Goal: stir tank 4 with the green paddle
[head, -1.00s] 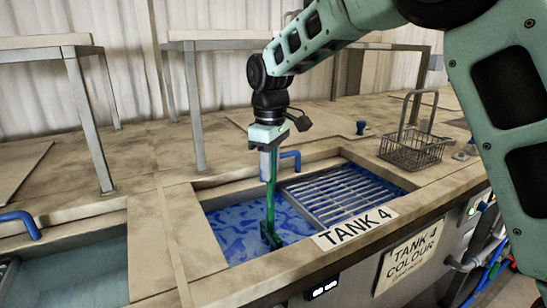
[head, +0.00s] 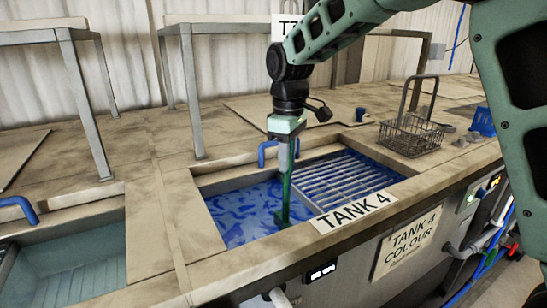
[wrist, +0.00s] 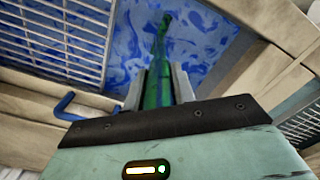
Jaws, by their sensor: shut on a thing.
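The green paddle (head: 286,190) hangs nearly upright from my gripper (head: 286,150). My gripper is shut on the paddle's upper part, and the wrist view shows the green shaft (wrist: 158,88) between the two grey fingers. Tank 4 (head: 207,198) is an open basin of blue liquid (head: 240,215) with a "TANK 4" label on its front rim. The paddle's lower end is over or in the liquid, close to the front rim and the left edge of the grating; how deep it sits I cannot tell.
A metal grating (head: 345,178) covers the right part of tank 4. A blue hooked handle (head: 267,150) stands at the back rim. A wire basket (head: 410,135) stands on the deck to the right. Another tank (head: 65,265) lies to the left.

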